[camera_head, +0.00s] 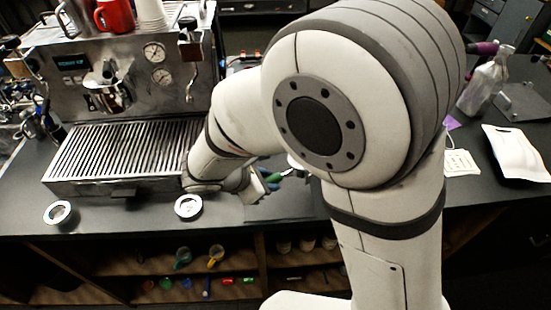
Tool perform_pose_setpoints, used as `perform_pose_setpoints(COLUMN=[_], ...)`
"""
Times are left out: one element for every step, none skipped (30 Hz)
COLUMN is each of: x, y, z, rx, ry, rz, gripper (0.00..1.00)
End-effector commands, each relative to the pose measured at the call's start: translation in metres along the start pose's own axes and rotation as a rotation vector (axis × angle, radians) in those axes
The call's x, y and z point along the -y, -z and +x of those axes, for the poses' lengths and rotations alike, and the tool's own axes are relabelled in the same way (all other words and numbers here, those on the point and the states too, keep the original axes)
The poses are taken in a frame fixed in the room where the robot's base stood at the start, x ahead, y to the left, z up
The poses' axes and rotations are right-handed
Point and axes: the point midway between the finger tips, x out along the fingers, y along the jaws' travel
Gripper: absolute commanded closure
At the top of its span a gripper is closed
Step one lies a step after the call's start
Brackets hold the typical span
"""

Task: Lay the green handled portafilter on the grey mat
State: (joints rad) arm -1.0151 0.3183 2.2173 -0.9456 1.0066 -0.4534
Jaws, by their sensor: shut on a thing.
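My gripper (264,187) is low over the counter, right of the espresso machine, and partly hidden by my own arm. Its jaws are shut on the green handled portafilter (273,177); only a bit of the green handle shows at the fingertips. The portafilter's metal head cannot be clearly made out. A dark grey flat patch (296,207) under and right of my gripper looks like the grey mat, mostly hidden by my arm. I cannot tell whether the portafilter touches it.
The espresso machine (120,190) with its slatted drip tray stands at left. At right are a spray bottle (484,82), a white card (460,163) and a white packet (517,152). Open shelves below hold small coloured items.

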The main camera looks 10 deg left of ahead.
Motion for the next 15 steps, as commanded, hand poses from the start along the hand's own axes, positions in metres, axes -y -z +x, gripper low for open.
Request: perform_pose_setpoints(x=[0.0,0.0,0.0,0.0,0.0,0.0,0.0,0.0,0.001,0.001,0.001,0.002,0.002,0.003,0.003], y=[0.0,0.0,0.0,0.0,0.0,0.0,0.001,0.001,0.002,0.003,0.004,0.006,0.007,0.008,0.01], z=[0.0,0.0,0.001,0.002,0.002,0.004,0.005,0.006,0.008,0.009,0.011,0.013,0.015,0.016,0.018], rx=[0.0,0.001,0.001,0.001,0.001,0.002,0.002,0.002,0.002,0.002,0.002,0.003,0.003,0.003,0.003], ry=[0.0,0.001,0.002,0.002,0.003,0.004,0.005,0.006,0.007,0.007,0.008,0.008,0.009,0.009,0.009], rz=[0.001,0.002,0.003,0.003,0.004,0.005,0.006,0.007,0.008,0.008,0.009,0.01,0.01,0.01,0.011], gripper=[1.0,1.0,1.0,1.0,1.0,1.0,1.0,1.0,1.0,1.0,1.0,1.0,1.0,1.0,1.0])
